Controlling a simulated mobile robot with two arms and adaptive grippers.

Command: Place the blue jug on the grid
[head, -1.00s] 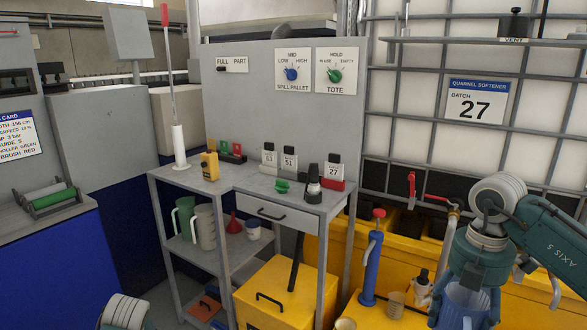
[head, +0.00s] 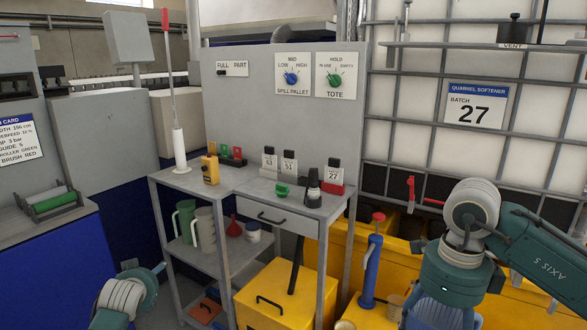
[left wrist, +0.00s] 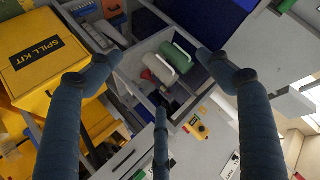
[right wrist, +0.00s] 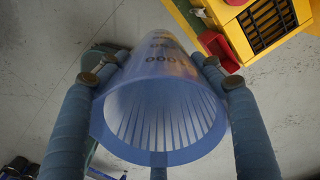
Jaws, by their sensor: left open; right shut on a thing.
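The blue jug (right wrist: 150,75), translucent with dark markings, fills the middle of the right wrist view. My right gripper (right wrist: 155,78) is shut on it, one finger on each side, with the wide open mouth facing the camera. In the head view my right gripper (head: 428,316) is at the lower edge, in front of the yellow pallet (head: 345,258). I cannot tell for sure which surface is the grid. My left gripper (left wrist: 160,68) is open and empty, pointing toward the grey workbench and its shelf.
The grey bench (head: 265,190) carries a yellow device (head: 210,168) and several tagged bottles. Jugs and a red funnel (head: 234,226) stand on its shelf. A blue pump (head: 370,268) stands beside my right arm. A caged white tote (head: 430,90) is behind.

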